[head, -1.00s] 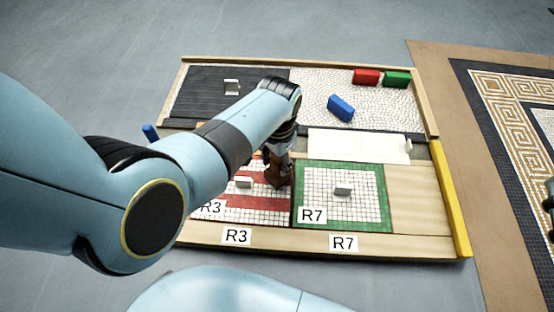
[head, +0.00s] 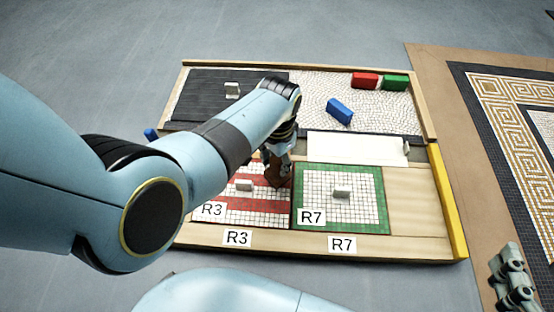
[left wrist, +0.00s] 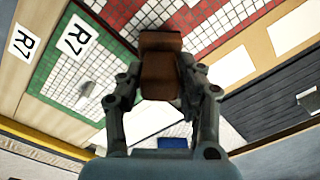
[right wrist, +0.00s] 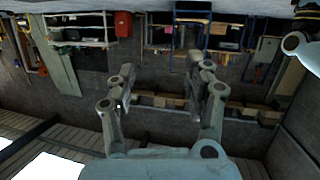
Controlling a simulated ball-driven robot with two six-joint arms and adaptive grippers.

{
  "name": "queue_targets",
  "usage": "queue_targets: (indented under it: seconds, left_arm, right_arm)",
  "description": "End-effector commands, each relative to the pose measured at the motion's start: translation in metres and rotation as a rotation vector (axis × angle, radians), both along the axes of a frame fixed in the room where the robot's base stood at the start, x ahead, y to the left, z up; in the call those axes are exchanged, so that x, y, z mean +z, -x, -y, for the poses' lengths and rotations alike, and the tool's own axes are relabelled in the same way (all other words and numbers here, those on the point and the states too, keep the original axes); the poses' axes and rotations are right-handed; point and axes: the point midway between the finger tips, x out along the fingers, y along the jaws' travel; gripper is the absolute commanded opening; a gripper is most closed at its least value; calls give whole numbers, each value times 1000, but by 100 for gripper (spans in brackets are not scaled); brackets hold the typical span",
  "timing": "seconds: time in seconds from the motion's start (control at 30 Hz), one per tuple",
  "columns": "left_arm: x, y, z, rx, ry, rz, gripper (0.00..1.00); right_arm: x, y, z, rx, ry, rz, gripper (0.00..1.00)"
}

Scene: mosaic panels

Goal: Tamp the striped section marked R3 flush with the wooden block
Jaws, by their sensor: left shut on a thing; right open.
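The striped section R3 (head: 262,208), red and white tiles with a small pale knob, lies in the left front of the wooden frame. My left gripper (head: 277,165) is shut on the brown wooden block (head: 278,176), at R3's right back corner near the edge shared with R7. In the left wrist view the block (left wrist: 161,75) sits between the fingers (left wrist: 160,88), over the red-and-white tiles (left wrist: 190,25). I cannot tell whether the block touches the tiles. My left arm hides R3's left part. My right gripper (right wrist: 155,85) is open and empty, away from the panels.
The green-bordered section R7 (head: 375,208) lies right of R3. A white panel (head: 350,147) is behind it. Blue (head: 340,111), red (head: 365,80) and green (head: 395,82) blocks lie on the pebbled area. A yellow bar (head: 448,203) edges the right side.

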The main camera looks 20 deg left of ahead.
Motion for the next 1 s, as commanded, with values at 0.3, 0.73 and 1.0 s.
queue_targets:
  seconds: [0.3, 0.73, 1.0]
  left_arm:
    - [11, -1, 0, 0, 0, 2, 4]
    - [23, -1, 0, 0, 1, 3, 4]
    - [46, -3, 0, 0, 0, 6, 4]
  right_arm:
    - [-18, 13, 4, -16, 3, -143, 52]
    - [-44, 40, 8, -35, 5, -349, 52]
    - [-26, 30, 11, -52, 12, -543, 52]
